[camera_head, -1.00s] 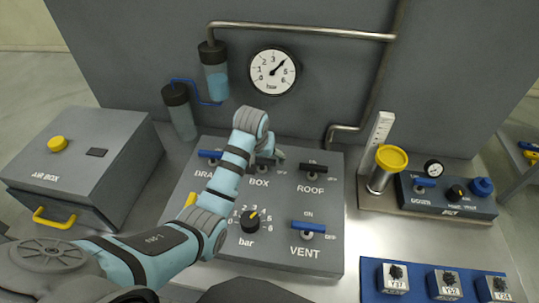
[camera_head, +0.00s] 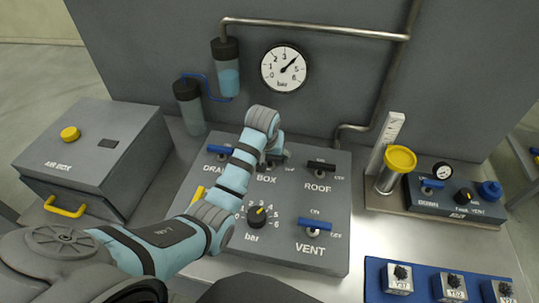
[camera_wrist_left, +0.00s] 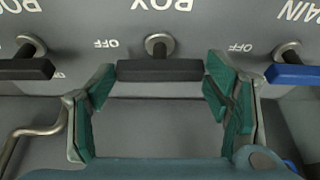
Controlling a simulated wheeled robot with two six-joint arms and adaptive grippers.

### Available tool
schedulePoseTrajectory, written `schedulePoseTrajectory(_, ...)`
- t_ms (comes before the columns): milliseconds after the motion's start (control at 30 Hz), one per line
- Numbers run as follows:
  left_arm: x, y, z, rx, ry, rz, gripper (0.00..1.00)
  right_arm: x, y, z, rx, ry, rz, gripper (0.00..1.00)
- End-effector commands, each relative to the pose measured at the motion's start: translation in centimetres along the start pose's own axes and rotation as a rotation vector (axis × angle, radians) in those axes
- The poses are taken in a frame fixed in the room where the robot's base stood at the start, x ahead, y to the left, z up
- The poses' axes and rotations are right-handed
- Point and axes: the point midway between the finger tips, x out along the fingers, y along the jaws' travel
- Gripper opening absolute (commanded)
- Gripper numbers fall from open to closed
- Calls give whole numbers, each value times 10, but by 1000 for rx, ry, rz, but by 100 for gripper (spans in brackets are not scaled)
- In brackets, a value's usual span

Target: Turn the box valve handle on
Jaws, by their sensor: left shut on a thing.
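The box valve handle is a black bar on a round metal stem, on the grey valve panel (camera_head: 205,232) above the BOX label. In the left wrist view the handle (camera_wrist_left: 158,70) lies crosswise, in line with its neighbours, with OFF lettering to its left. My left gripper (camera_wrist_left: 160,75) has its green-padded fingers at the two ends of this bar and is shut on it. In the head view my left gripper (camera_head: 276,148) and wrist hide most of the handle. My right gripper is not in view.
The black ROOF handle (camera_head: 320,166) and blue DRAIN handle (camera_head: 218,150) stand close on either side. A bar knob (camera_head: 256,216) and blue VENT handle (camera_head: 315,225) are nearer. The gauge (camera_head: 284,68) is on the wall behind. The air box (camera_head: 95,150) stands left.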

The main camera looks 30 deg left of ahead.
Motion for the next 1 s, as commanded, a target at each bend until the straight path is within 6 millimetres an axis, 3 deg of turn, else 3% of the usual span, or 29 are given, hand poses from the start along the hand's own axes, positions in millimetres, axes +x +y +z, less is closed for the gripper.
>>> schedulePoseTrajectory(367, 0, 4, -1, -212, 2, -86, 43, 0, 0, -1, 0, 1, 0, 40)
schedulePoseTrajectory(1000, 2, 9, -4, -771, 2, -319, 43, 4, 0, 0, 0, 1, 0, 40)
